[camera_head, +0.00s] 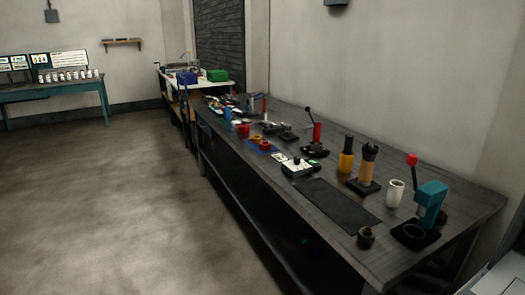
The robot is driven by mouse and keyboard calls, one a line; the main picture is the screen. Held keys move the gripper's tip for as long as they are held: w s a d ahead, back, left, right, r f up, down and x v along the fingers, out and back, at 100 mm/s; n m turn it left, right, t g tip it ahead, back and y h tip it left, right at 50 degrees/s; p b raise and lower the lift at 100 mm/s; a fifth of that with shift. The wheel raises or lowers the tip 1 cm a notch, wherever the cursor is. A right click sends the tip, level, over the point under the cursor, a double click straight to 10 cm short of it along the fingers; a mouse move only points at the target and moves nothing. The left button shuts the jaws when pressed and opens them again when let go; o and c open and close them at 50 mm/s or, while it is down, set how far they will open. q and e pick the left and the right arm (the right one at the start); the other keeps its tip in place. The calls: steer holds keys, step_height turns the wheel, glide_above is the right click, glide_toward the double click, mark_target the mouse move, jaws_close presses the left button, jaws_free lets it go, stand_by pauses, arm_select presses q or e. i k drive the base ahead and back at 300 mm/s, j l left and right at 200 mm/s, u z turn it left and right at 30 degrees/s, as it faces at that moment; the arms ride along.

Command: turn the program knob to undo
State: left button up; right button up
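I cannot pick out a program knob for certain; things on the bench are small at this distance. A small black device with a white top panel (298,167) lies on the long dark workbench (405,258), left of the middle of its right half. A green spot shows at its back edge, but any knob or marking on it is too small to read. Neither of my grippers is in the head view.
A black mat (326,206) lies before the device. The floor (110,210) left of the bench is clear.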

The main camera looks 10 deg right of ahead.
mark_target(297, 160)
steer(key=i+j+u, duration=0.3)
steer(key=i, duration=0.3)
steer(key=i+u, duration=0.35)
steer(key=i, duration=0.2)
steer(key=i+z, duration=0.25)
steer(key=i, duration=0.35)
steer(key=i+j+z, duration=0.25)
steer(key=i, duration=0.4)
steer(key=i+z, duration=0.2)
steer(key=z, duration=0.15)
steer(key=i+j+z, duration=0.2)
steer(key=z, duration=0.2)
steer(key=i+j+z, duration=0.2)
steer(key=z, duration=0.15)
